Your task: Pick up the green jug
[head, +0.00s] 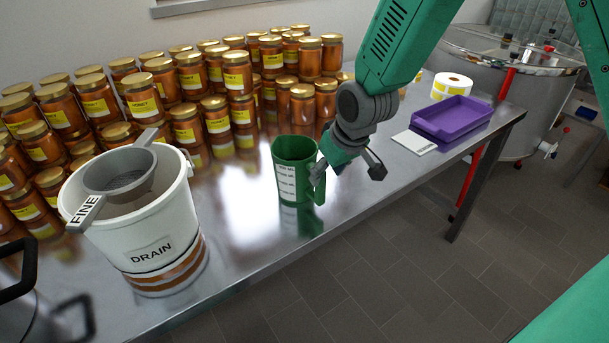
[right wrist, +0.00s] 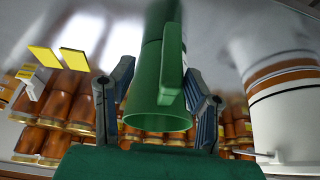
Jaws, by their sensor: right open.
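The green jug (head: 291,160) stands upright on the metal table near its front edge, with a white printed scale on its side. Its handle (head: 320,182) faces right, towards my right gripper (head: 346,170). That gripper is open beside the jug, one finger close to the handle and the other out to the right. In the right wrist view the jug (right wrist: 150,85) appears inverted, its handle (right wrist: 172,65) between the two spread fingers (right wrist: 160,75). I cannot tell whether a finger touches it. My left gripper is not in view.
Many honey jars (head: 190,75) fill the table behind and left. A white DRAIN bucket (head: 150,235) with a sieve (head: 120,170) stands left. A purple tray (head: 455,118), a white card (head: 414,142) and a label roll (head: 452,84) lie right. Bare table separates bucket and jug.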

